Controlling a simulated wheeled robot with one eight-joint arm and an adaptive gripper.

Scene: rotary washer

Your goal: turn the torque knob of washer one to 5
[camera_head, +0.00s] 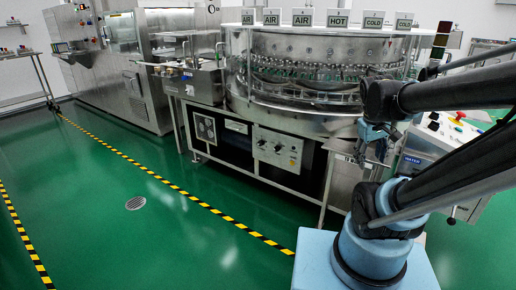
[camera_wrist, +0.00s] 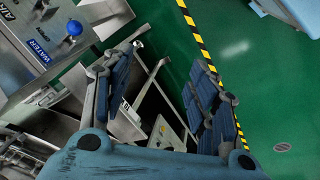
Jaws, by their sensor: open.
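The rotary washer (camera_head: 315,90) is a large round steel machine in the head view. A light panel with small knobs (camera_head: 277,148) is set in its dark lower front; a second panel with round dials (camera_head: 206,129) is to its left. Labels are too small to tell which knob is the torque knob of washer one. My gripper (camera_head: 372,145) hangs to the right of the knob panel, apart from it. In the wrist view my gripper (camera_wrist: 165,75) has its two fingers spread with nothing held. A pale panel (camera_wrist: 165,132) shows between and below the fingers, partly hidden.
A sloped control panel (camera_head: 440,132) with a red button stands at the right; its blue knob (camera_wrist: 73,28) and WATER label show in the wrist view. A steel table corner (camera_head: 348,172) is below my gripper. Green floor (camera_head: 120,200) with yellow-black tape is clear in front.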

